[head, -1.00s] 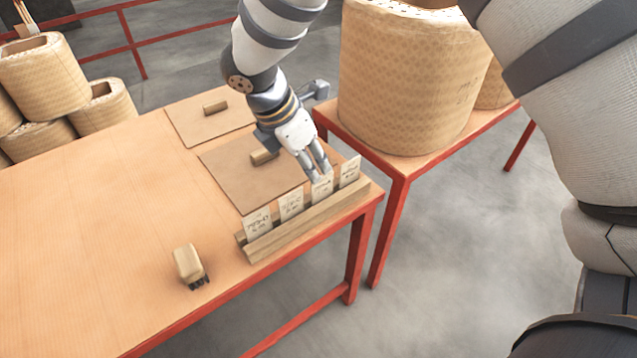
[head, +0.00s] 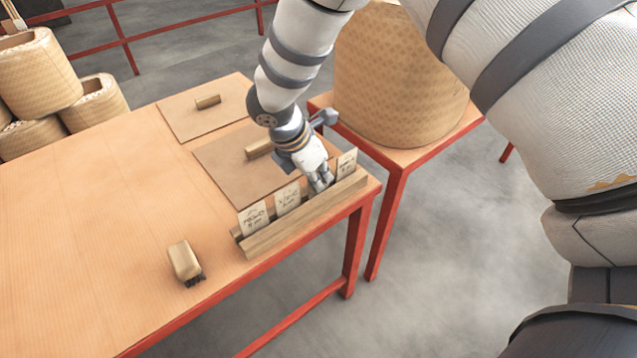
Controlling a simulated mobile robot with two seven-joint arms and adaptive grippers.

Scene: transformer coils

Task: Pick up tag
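Small white tags with dark handwriting stand upright in a slotted wooden holder (head: 300,223) along the table's right edge. Three show clearly: one at the near end (head: 253,218), one beside it (head: 288,199) and one at the far end (head: 346,164). My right gripper (head: 320,186) points down at the holder, between the second and the far-end tag. Its fingers reach the slot line. The tag at that spot is hidden by the hand, and I cannot tell whether the fingers are closed on it. My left gripper is not in view.
Brown boards with wooden handles lie on the table, one at the back (head: 203,109) and one (head: 235,170) beside the holder. A wooden-backed brush (head: 184,260) lies near the front edge. A large wrapped coil (head: 400,85) stands on a side table. The table's left is clear.

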